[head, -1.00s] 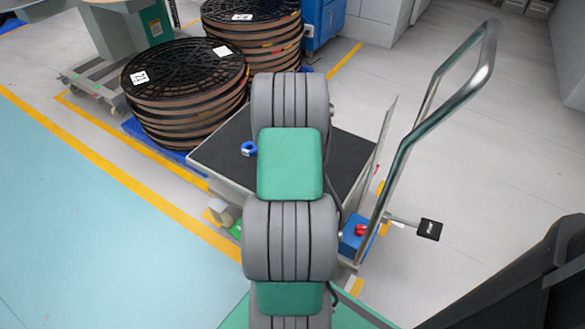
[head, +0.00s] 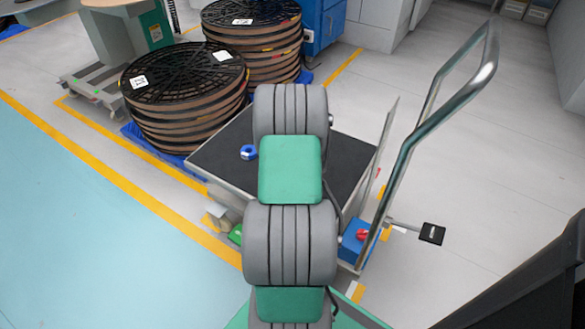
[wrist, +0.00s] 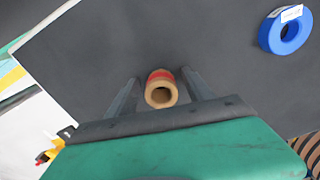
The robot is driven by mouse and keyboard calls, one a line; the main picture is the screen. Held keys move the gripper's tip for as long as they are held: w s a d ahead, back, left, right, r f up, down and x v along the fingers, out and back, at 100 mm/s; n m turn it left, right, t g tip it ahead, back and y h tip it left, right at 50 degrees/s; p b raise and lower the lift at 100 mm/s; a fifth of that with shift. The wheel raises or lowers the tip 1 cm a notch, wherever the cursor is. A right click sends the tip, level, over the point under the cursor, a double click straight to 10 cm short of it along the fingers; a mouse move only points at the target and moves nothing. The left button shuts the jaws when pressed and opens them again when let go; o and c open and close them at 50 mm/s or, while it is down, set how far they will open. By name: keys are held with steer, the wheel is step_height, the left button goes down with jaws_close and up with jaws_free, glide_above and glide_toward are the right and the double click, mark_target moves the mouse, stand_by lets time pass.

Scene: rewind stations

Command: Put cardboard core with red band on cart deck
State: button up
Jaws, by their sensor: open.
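The cardboard core with the red band (wrist: 161,90) shows in the wrist view over the dark cart deck (wrist: 90,55), its open end facing the camera. My gripper (wrist: 161,84) is open, one finger on each side of the core, with a visible gap at both sides. The core appears to rest on the deck; its contact with the deck is hidden. In the head view the cart deck (head: 225,155) is partly covered by my arm, which hides the core and my gripper.
A blue ring (wrist: 285,31) lies on the deck, also visible in the head view (head: 248,152). The cart's metal handle (head: 400,160) rises at the right. Stacked black-topped reels (head: 183,90) stand close behind the deck's left side. Floor at the left is clear.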

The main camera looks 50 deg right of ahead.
step_height(320, 180, up, 12)
steer(key=p, duration=0.5)
steer(key=w+a+r+n, duration=0.3)
steer(key=a, duration=0.4)
steer(key=w+a+r+n, duration=0.2)
steer(key=w+a, duration=0.1)
steer(key=a, duration=0.4)
steer(key=s+a+r+n+t, duration=0.15)
steer(key=a+n, duration=0.25)
steer(key=a, duration=0.5)
steer(key=s+a+r+n, duration=0.15)
steer(key=a+n, duration=0.25)
steer(key=a, duration=0.5)
steer(key=s+a+f+n, duration=0.1)
steer(key=s+a+n, duration=0.5)
steer(key=a, duration=0.3)
steer(key=shift+s+f, duration=0.15)
steer(key=shift+f, duration=0.1)
steer(key=shift+t, duration=0.25)
steer(key=shift+c, duration=0.4)
